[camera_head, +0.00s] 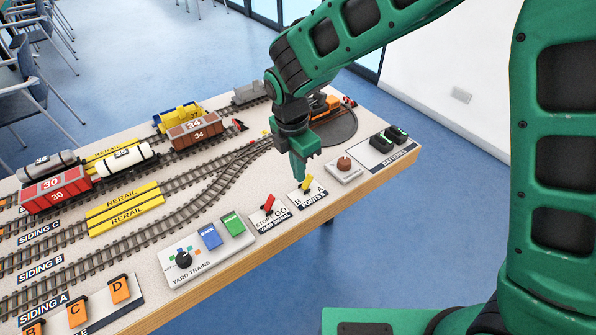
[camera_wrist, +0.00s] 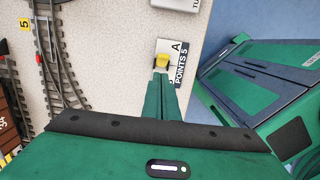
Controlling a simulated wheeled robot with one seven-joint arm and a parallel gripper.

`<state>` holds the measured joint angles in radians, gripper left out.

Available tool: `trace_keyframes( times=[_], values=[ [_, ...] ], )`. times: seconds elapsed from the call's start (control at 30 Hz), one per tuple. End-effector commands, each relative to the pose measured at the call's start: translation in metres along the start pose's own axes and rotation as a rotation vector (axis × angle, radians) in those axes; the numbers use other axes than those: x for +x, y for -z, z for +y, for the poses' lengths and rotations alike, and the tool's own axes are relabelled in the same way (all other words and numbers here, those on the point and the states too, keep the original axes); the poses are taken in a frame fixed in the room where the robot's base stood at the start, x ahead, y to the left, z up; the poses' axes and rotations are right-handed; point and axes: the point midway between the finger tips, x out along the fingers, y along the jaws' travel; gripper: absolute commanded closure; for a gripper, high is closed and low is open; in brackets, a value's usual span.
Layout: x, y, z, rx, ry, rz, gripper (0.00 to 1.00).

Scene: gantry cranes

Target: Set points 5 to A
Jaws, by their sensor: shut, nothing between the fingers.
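The points 5 lever (camera_head: 306,184) is a yellow handle on a small white plate marked B and A, at the table's front edge. In the wrist view the yellow handle (camera_wrist: 161,62) shows just beyond my fingertips, with the A and "POINTS 5" (camera_wrist: 181,66) lettering beside it. The B end is hidden there by my fingers. My gripper (camera_head: 301,180) is shut and empty, pointing down right at the handle. It also shows in the wrist view (camera_wrist: 161,78). I cannot tell whether it touches the handle, or which way the handle leans.
The red yard signal lever (camera_head: 268,204) stands close on the left. A brown knob (camera_head: 344,163) on a white plate and the batteries (camera_head: 389,142) are on the right. Wagons and tracks lie behind; a track fork (camera_wrist: 52,62) shows in the wrist view.

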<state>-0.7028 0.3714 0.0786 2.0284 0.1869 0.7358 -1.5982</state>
Motion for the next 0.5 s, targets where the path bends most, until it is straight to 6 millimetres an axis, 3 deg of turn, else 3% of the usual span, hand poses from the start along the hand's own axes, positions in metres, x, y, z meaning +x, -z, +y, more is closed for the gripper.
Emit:
trace_keyframes(
  times=[0.5],
  values=[
    [-0.0083,-0.0037,-0.0001,0.003,-0.002,-0.001,1.00]
  ],
)
